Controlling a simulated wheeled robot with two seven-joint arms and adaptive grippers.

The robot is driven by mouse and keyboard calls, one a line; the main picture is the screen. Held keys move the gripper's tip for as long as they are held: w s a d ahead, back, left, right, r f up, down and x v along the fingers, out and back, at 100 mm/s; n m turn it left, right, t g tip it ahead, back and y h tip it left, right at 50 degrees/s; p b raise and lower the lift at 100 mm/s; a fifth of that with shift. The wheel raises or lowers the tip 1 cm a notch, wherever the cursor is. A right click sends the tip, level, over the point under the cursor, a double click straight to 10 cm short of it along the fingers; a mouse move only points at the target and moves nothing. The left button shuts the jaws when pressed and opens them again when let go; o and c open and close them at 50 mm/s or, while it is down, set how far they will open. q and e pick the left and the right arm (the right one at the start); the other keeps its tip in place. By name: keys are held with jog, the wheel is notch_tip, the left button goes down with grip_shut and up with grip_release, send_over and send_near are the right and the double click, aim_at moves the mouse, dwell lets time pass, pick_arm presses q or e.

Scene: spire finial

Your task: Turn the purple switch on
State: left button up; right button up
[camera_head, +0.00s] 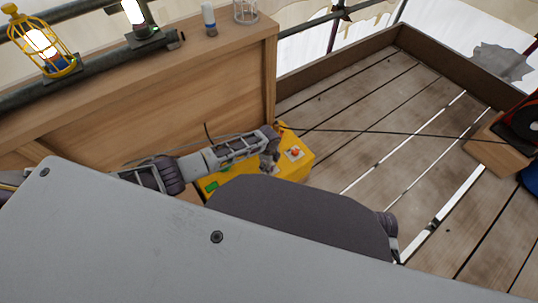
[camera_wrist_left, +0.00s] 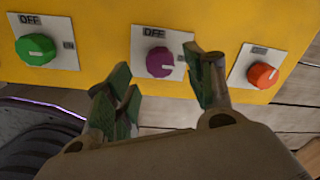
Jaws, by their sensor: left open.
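The purple switch (camera_wrist_left: 160,62) is a round knob on a white plate on a yellow box. "OFF" is printed above it and a smaller label is to its right; its setting is too small to tell. My left gripper (camera_wrist_left: 163,80) is open, one finger to the left and one to the right of the purple knob's line, with nothing between them. Whether a finger touches the knob I cannot tell. In the head view my left gripper (camera_head: 268,158) is over the yellow box (camera_head: 307,163) and hides the purple switch. My right gripper is out of view.
A green knob (camera_wrist_left: 36,48) is left of the purple one and a red-orange knob (camera_wrist_left: 262,75) is right of it, close to the right finger. A wooden panel (camera_head: 180,80) stands behind the box. A dark cable (camera_head: 390,133) runs right across the planks.

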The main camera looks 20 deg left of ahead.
pick_arm(q)
notch_tip(320, 180, up, 9)
jog(key=shift+s+f, duration=0.15)
dwell(0.6)
jog(key=shift+n, duration=0.3)
dwell(0.5)
